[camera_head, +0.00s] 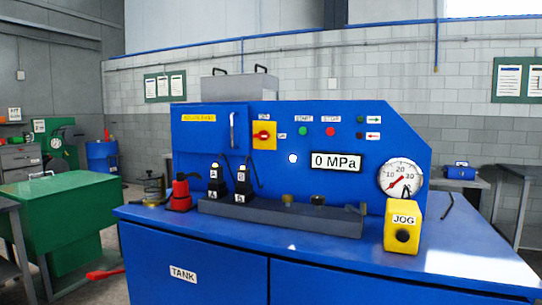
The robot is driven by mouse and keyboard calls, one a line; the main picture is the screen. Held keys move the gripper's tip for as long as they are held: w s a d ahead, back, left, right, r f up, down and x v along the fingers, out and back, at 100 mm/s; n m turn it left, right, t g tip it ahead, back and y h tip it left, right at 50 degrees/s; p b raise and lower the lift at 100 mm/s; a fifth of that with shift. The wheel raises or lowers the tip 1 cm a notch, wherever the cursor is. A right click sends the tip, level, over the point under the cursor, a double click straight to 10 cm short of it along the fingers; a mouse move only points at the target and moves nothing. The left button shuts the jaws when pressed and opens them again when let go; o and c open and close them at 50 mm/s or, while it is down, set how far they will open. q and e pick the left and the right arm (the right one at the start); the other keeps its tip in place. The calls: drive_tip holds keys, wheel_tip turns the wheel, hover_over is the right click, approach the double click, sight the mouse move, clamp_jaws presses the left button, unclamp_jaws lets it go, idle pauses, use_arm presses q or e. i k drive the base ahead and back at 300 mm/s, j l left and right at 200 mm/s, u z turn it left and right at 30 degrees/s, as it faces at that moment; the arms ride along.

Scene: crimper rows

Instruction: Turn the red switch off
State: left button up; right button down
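The red switch (262,134) is a red handle on a square yellow plate, set in the upper left part of the blue machine's front panel (350,128). Its handle appears to lie roughly sideways. Small labels sit above it and at its right side, too small to read surely. Neither of my grippers is in view, and nothing covers the switch.
The blue cabinet top (460,245) juts out below the panel. On it stand a yellow JOG box (403,226), a dark grey bar (280,217) and a red bottle jack (180,193). A green cart (70,205) is at the left.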

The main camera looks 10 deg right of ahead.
sight(262, 136)
drive_tip(key=i+j+z, duration=0.2)
drive_tip(key=j, duration=0.15)
drive_tip(key=i+j+z, duration=0.15)
drive_tip(key=j, duration=0.25)
drive_tip(key=i+j+z, duration=0.2)
drive_tip(key=j, duration=0.15)
drive_tip(key=k, duration=0.1)
